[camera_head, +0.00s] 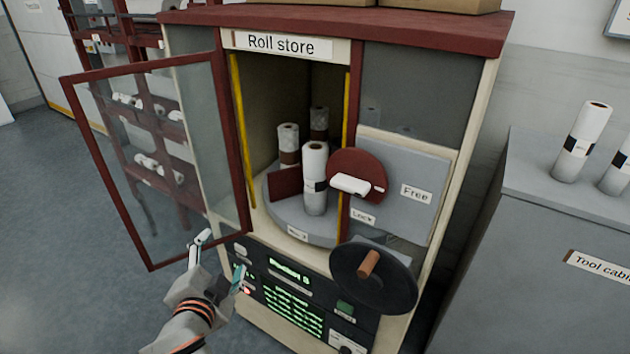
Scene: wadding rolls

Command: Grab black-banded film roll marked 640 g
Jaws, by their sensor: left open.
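The Roll store cabinet (230,40) stands open, and several film rolls are upright on its round grey turntable (300,232). The front roll (315,160) is white with a black band low down. A second banded roll (288,135) stands behind it to the left. A third roll (319,118) is at the back, partly hidden. I cannot read any weight mark on them. My left gripper (222,256) is open and empty, low in front of the cabinet's control panel, below and left of the opening, apart from the rolls. My right gripper is not in view.
The glass door (140,70) is swung open to the left. A lock lever (350,184) and a black handwheel (385,290) are right of the opening. Dark red dividers (284,184) split the turntable. Two more rolls (592,115) stand on the tool cabinet (540,230) at right.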

